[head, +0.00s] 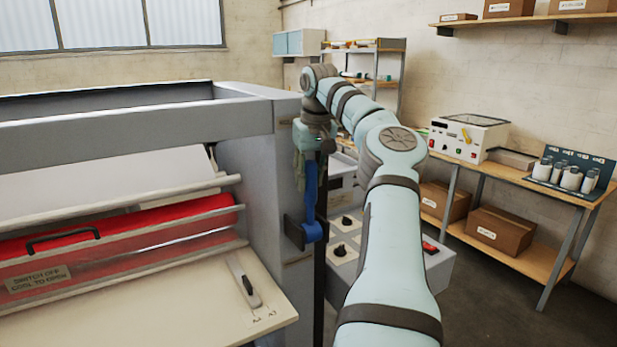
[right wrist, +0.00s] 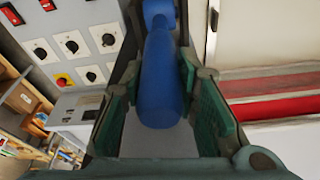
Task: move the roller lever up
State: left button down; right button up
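The roller lever (head: 311,188) is a blue handle at the right side of the grey laminator. It hangs roughly upright, with its lower end at a blue hub. My right gripper (head: 313,158) is at the lever's upper end, pointing down along it. In the right wrist view the blue lever (right wrist: 160,85) lies between the two green-padded fingers of my right gripper (right wrist: 165,110). The fingers are spread, with room beside the handle, and do not look closed on it. My left gripper is not in view.
The laminator (head: 255,140) has a red guarded opening and a pale feed table (head: 190,305). A control box with knobs (head: 345,235) stands close to the right of the lever. A wooden bench (head: 520,180) with a device and cartons is farther right.

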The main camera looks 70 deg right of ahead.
aim_at(312, 162)
jog(key=o, duration=0.3)
jog(key=v, duration=0.7)
jog(key=shift+a+r, duration=0.2)
jog(key=shift+r, duration=0.1)
jog(key=shift+d, duration=0.1)
jog(key=shift+d+f, duration=0.1)
jog(key=shift+d, duration=0.05)
